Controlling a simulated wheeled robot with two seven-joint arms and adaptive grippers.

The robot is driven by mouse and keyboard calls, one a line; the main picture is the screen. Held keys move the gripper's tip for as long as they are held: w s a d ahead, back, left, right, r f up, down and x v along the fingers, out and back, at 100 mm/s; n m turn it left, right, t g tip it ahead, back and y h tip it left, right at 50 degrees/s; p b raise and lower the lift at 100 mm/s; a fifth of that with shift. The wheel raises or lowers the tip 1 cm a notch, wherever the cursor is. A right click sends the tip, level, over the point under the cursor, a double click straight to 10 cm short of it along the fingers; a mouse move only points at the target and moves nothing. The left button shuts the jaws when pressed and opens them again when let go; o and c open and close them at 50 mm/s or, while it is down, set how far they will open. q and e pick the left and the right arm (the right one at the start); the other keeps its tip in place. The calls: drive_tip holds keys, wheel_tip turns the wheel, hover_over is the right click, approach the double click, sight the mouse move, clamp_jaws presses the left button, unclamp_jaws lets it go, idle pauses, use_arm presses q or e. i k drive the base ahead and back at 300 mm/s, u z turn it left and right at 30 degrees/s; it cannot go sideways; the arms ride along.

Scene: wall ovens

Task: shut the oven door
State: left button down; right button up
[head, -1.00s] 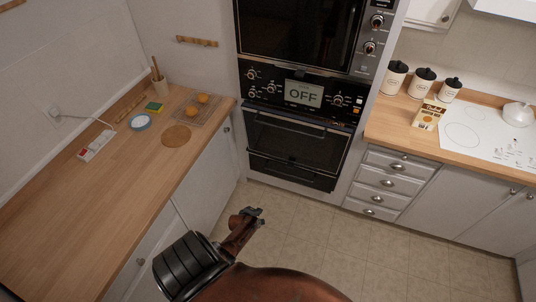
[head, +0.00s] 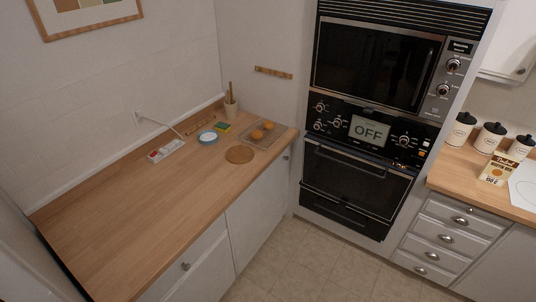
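The wall oven (head: 362,140) stands in a tall cabinet right of centre in the head view. Its lower oven door (head: 352,182) is black with a handle bar (head: 345,158) along its top edge. This door looks shut or nearly shut; I cannot tell whether a small gap is left at its top. An upper oven with a dark door (head: 372,65) sits above the control panel, whose display (head: 369,130) reads OFF. Neither of my grippers is in view.
Drawers (head: 447,238) and a counter with canisters (head: 490,138) stand right. The tiled floor (head: 300,265) before the oven is clear.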

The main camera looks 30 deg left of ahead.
sight(381, 196)
drive_tip(key=u, duration=0.95)
drive_tip(key=i, duration=0.9)
drive_tip(key=z, duration=0.75)
drive_tip(key=i, duration=0.5)
drive_tip(key=z, duration=0.6)
